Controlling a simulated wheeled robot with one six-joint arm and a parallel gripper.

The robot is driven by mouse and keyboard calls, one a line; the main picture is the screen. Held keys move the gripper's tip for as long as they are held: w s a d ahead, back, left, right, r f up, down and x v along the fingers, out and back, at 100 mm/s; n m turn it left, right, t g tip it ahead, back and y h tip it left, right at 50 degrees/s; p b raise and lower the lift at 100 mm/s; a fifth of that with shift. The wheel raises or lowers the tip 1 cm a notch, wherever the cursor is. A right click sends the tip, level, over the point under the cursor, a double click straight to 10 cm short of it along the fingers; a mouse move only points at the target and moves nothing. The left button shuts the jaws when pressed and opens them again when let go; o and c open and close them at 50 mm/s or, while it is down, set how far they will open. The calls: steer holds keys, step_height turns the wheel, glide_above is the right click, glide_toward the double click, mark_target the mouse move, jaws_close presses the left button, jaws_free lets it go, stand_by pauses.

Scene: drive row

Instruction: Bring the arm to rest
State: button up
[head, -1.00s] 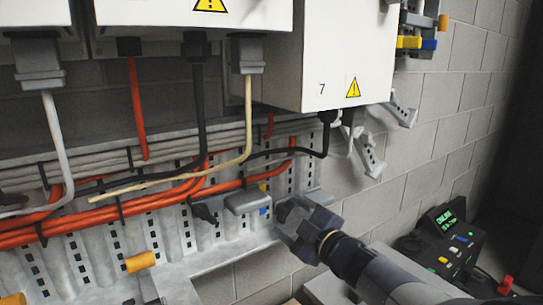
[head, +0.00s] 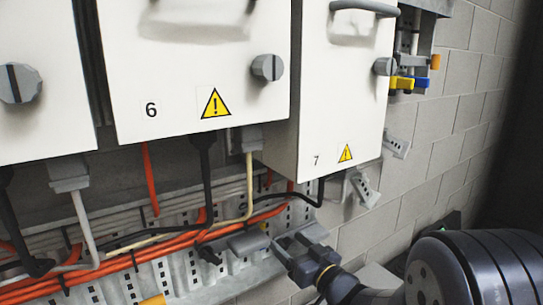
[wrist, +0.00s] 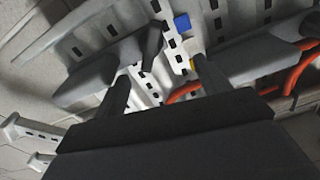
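My gripper (head: 288,252) is dark grey and shows low in the head view, in front of the perforated cable tray (head: 195,272). In the wrist view its two fingers (wrist: 163,80) stand apart with tray and background between them, and nothing is held. A grey connector (head: 249,241) lies on the tray just left of the gripper. My arm reaches in from the lower right, with a large dark joint close to the camera.
White cabinets 6 (head: 200,70) and 7 (head: 340,90) hang above. Orange cables (head: 130,258) and a cream cable (head: 249,185) run below them. A block wall (head: 450,130) is at the right. A bracket (head: 362,188) sticks out near cabinet 7.

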steer(key=shift+s+f+m+g+p, duration=0.2)
steer(key=shift+f+m, duration=0.2)
steer(key=shift+f, duration=0.25)
steer(key=shift+s+f+m+g+p, duration=0.1)
steer(key=shift+f+m+p, duration=0.1)
steer(key=shift+f+m, duration=0.3)
steer(key=shift+w+a+f+m+p, duration=0.1)
steer(key=shift+w+f+m+p, duration=0.15)
steer(key=shift+m+p, duration=0.1)
steer(key=shift+w+m+p, duration=0.1)
steer(key=shift+m+p, duration=0.25)
steer(key=shift+p, duration=0.15)
steer(key=shift+r+m+p, duration=0.2)
steer(key=shift+m+p, duration=0.2)
steer(key=shift+r+m+p, duration=0.1)
steer(key=shift+m+p, duration=1.1)
steer(key=shift+p, duration=0.05)
steer(key=shift+m+p, duration=0.8)
steer(key=shift+m, duration=0.1)
